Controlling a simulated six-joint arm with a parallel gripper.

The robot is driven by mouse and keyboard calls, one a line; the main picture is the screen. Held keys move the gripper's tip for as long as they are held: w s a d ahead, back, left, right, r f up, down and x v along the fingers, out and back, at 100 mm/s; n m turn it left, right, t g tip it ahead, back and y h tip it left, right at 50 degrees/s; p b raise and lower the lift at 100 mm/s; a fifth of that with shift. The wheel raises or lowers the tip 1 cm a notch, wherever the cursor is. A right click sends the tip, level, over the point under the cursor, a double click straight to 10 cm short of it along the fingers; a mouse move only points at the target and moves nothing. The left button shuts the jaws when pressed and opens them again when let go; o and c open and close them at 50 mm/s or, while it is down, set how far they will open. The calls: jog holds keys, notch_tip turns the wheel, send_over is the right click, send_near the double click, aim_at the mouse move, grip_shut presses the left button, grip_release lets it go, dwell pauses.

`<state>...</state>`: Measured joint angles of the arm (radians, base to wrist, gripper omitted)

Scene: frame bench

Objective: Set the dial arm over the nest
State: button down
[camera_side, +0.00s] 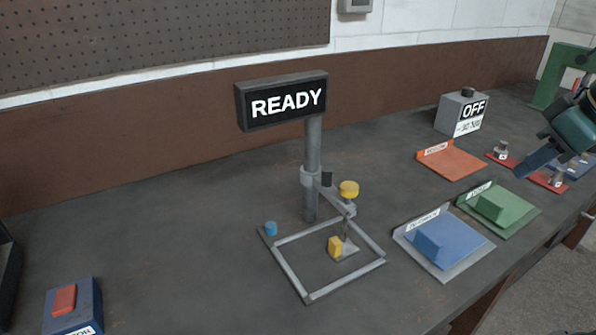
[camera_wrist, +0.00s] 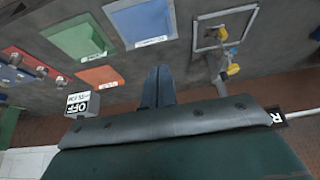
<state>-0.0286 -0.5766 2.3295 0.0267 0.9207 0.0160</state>
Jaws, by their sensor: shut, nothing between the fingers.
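The dial arm (camera_side: 332,197) is a short grey arm reaching from an upright post (camera_side: 312,150). A yellow knob (camera_side: 348,189) tops a thin spindle at its end. The spindle stands inside a flat square grey frame (camera_side: 290,276) on the bench, beside a yellow block (camera_side: 335,247); I cannot tell which part is the nest. In the wrist view the frame (camera_wrist: 196,34) and yellow knob (camera_wrist: 232,69) show at upper right. My gripper (camera_side: 526,170) is shut and empty, at the right above the trays, well apart from the dial arm. Its fingers also show in the wrist view (camera_wrist: 159,70).
A READY sign (camera_side: 287,101) tops the post. A blue peg (camera_side: 270,228) is at the frame's left corner. Blue (camera_side: 468,246) and green (camera_side: 520,206) trays hold blocks; the orange tray (camera_side: 455,162) is empty. An OFF box (camera_side: 456,112) stands behind. A red button (camera_side: 64,299) is front left.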

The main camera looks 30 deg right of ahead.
jog(key=shift+s+f, duration=0.2)
jog(key=shift+s, duration=0.2)
jog(key=s+f, duration=0.2)
jog(key=s, duration=0.2)
jog(key=shift+d+f, duration=0.1)
jog(key=shift+f, duration=0.3)
